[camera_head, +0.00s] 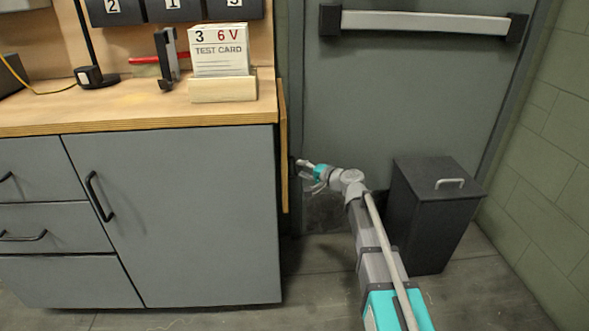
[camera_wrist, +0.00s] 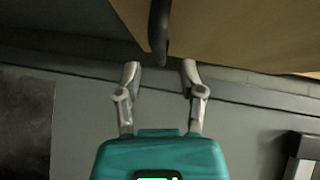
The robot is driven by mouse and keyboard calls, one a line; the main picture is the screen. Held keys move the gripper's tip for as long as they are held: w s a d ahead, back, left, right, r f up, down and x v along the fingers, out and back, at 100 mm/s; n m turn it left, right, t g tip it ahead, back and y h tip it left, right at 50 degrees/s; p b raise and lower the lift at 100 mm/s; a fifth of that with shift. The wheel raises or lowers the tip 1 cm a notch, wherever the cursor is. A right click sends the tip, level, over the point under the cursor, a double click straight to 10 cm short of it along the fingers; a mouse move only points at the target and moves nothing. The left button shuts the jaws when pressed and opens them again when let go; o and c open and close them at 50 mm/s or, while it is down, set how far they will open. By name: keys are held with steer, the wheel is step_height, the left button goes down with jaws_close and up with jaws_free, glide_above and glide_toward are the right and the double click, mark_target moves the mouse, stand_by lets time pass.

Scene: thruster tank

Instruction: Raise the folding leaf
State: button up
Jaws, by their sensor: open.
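The folding leaf (camera_head: 283,165) hangs down against the right end of the workbench and shows edge-on as a thin wooden strip. In the wrist view it is a tan wooden panel (camera_wrist: 235,32) at the top right. A dark curved piece (camera_wrist: 159,30), which looks like a pull on the leaf, reaches down toward my gripper. My gripper (camera_wrist: 160,70) is open, and the lower end of the dark piece lies between its fingertips in the picture; I cannot tell whether they touch. In the head view my gripper (camera_head: 304,174) is just right of the leaf.
The workbench top (camera_head: 130,122) holds a test card block (camera_head: 220,60) near its right end. A grey door (camera_head: 400,95) with a push bar (camera_head: 425,23) stands behind my arm. A black lidded bin (camera_head: 432,220) stands close right of my arm. Floor is clear in front.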

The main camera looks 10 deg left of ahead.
mark_target(295, 165)
steer(key=shift+x, duration=1.9)
steer(key=shift+c, duration=0.3)
jaws_close()
